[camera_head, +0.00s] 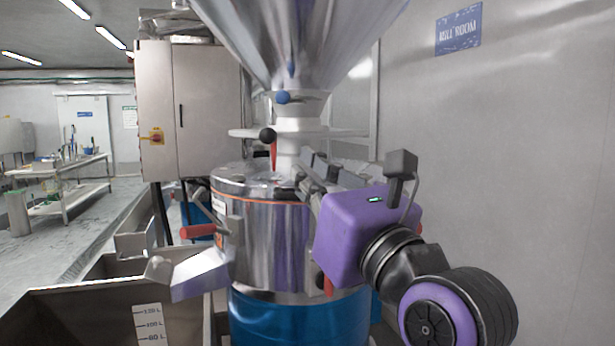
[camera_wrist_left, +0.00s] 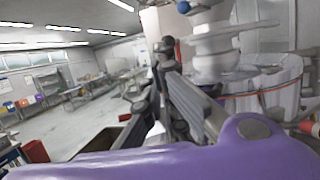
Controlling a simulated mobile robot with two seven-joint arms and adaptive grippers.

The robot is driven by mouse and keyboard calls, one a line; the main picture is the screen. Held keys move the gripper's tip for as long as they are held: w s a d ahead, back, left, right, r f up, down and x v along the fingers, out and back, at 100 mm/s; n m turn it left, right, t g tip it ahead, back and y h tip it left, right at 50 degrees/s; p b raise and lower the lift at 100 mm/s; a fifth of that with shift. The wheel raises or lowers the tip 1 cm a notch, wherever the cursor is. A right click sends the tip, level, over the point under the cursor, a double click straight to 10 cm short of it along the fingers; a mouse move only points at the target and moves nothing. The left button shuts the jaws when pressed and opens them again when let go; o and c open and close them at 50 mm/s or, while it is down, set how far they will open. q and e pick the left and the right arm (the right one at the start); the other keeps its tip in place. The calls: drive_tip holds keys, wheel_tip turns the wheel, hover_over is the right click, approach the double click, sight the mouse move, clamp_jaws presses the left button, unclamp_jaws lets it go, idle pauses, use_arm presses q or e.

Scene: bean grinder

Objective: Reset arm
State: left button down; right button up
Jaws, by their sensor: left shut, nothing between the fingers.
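My left gripper (camera_head: 308,172) has a purple body and dark grey fingers. In the head view it is in front of the upper right of the grinder's steel drum (camera_head: 265,240), with fingers pointing up and left toward the neck. I cannot tell whether it touches the grinder. Its fingers (camera_wrist_left: 166,62) are together and empty in the left wrist view, with the drum (camera_wrist_left: 265,95) to their right. The steel hopper (camera_head: 300,40) is above the drum. A red lever with a black knob (camera_head: 268,136) stands by the neck. My right gripper is out of view.
A steel bin (camera_head: 75,310) with litre marks is at the lower left. A grey control cabinet (camera_head: 190,110) stands behind the grinder. Open floor and a workbench (camera_head: 70,185) are at the far left.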

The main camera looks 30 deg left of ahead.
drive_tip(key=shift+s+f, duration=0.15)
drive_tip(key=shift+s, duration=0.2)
